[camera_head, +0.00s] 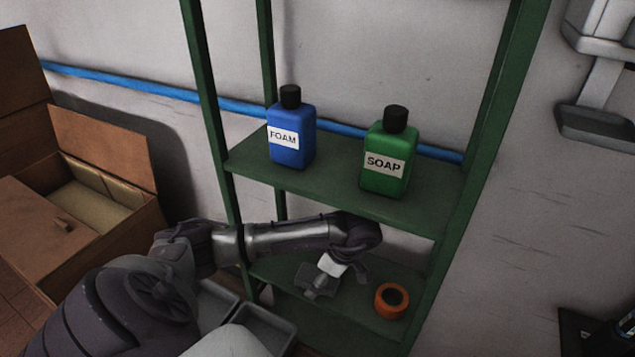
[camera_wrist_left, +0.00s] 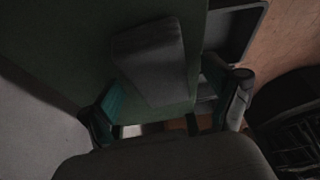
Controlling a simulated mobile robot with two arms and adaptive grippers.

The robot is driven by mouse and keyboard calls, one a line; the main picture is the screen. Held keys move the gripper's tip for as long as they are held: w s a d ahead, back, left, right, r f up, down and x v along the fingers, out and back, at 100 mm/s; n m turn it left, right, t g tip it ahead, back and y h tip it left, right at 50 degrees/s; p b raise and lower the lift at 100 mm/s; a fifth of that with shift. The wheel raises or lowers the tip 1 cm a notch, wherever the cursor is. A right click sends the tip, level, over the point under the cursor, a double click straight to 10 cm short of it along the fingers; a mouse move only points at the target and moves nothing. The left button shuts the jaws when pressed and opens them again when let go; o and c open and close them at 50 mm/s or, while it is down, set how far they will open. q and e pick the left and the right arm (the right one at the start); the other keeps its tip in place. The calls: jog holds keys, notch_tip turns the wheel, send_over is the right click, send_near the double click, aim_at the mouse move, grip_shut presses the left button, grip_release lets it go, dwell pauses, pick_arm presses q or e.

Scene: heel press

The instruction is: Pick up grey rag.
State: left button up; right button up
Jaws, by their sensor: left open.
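The grey rag (camera_head: 318,283) lies on the lower green shelf, partly covered by my left gripper. In the left wrist view the rag (camera_wrist_left: 150,58) shows as a folded grey block on the dark green surface. My left gripper (camera_head: 340,273) is over the lower shelf, under the upper one. In the left wrist view its two fingers (camera_wrist_left: 170,108) are spread wide, with the near end of the rag between and just ahead of them. I cannot tell whether they touch it. My right gripper is not in view.
An orange tape roll (camera_head: 391,300) lies right of the rag. The upper shelf (camera_head: 335,178) holds a blue FOAM bottle (camera_head: 291,135) and a green SOAP bottle (camera_head: 388,160). Grey trays (camera_head: 268,326) are at the lower left of the rack. An open cardboard box (camera_head: 45,235) stands left.

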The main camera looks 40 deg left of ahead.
aim_at(312, 276)
pick_arm(q)
jog(key=shift+f, duration=0.3)
dwell(0.4)
jog(key=c, duration=1.1)
jog(key=shift+r, duration=0.1)
jog(key=shift+c, duration=0.2)
jog(key=shift+r, duration=0.35)
jog(key=r, duration=0.3)
jog(key=shift+s+r, duration=0.15)
jog(key=shift+s, duration=0.15)
jog(key=s+d, duration=0.2)
jog(key=s, duration=0.6)
jog(key=s+d+b, duration=0.1)
jog(key=s+d, duration=0.2)
jog(key=s, duration=0.5)
jog(key=shift+s+d, duration=0.25)
jog(key=shift+s, duration=0.05)
